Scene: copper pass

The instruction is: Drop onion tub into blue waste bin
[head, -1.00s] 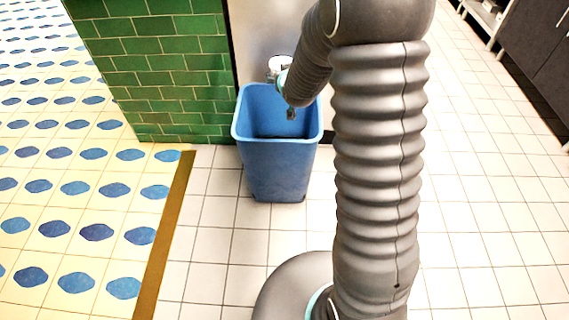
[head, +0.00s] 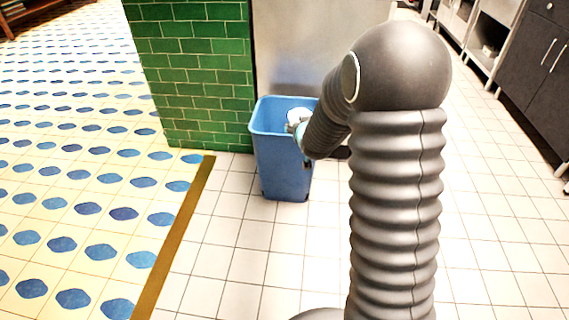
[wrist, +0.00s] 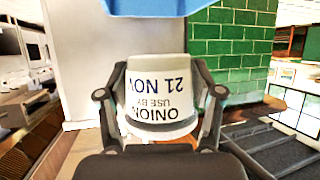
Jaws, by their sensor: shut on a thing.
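The onion tub (wrist: 160,75) is white, with a label reading ONION, USE BY, 21 NOV, upside down in the wrist view. My gripper (wrist: 160,94) is shut on it, one finger on each side. The blue waste bin (head: 283,168) stands on the floor in the head view, against a grey panel. My arm's end hangs at the bin's right side and covers part of its opening. A small white shape shows at the opening; I cannot tell if it is the tub or my wrist. A blue edge crosses the top of the wrist view.
A green tiled wall (head: 195,75) stands left of the bin. A brown strip (head: 180,235) divides the blue-patterned floor from the white tiles. White floor tiles in front of the bin are clear. Dark cabinets (head: 540,75) stand at the far right.

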